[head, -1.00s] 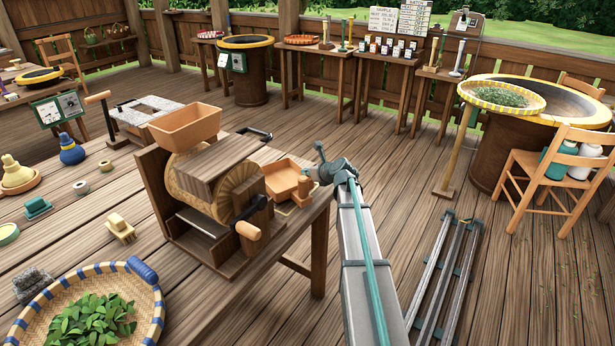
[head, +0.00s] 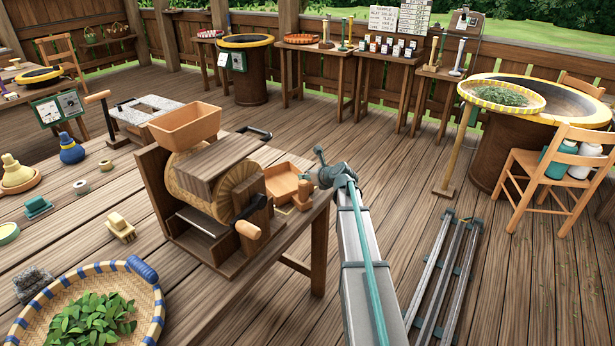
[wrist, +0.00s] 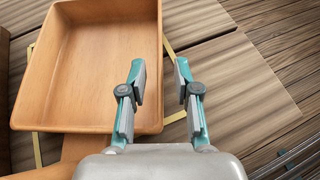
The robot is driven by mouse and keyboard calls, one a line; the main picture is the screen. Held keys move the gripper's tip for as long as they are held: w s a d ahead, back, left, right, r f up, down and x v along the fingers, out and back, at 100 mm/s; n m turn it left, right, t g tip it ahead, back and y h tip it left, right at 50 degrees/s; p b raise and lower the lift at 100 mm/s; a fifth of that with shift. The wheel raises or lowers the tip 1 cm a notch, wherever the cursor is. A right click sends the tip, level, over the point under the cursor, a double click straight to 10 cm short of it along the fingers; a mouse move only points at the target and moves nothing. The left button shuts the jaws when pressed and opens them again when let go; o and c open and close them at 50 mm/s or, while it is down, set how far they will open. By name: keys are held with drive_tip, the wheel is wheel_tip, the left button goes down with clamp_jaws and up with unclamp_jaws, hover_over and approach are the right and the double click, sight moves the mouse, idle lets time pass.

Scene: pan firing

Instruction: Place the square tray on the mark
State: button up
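The square tray (head: 283,181) is light orange-brown wood, open and empty. It sits at the table's right end, beside the mill. In the wrist view the tray (wrist: 90,60) lies over a thin yellow outline, the mark (wrist: 38,150). Parts of the outline show beyond the tray's left and right sides; the rest is hidden under it. The tray's lower left corner reaches past the outline. My gripper (wrist: 158,75) is open, with its fingers on either side of the tray's right wall and gaps visible. In the head view my gripper (head: 312,178) is small and partly hidden.
The wooden mill (head: 205,190) with its hopper and crank stands close left of the tray. A basket of green leaves (head: 92,312) is at the table's front left. Metal rails (head: 445,280) lie on the floor right of my arm.

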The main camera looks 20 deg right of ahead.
drive_tip(key=shift+r, duration=0.2)
drive_tip(key=v, duration=1.2)
drive_tip(key=shift+b, duration=0.4)
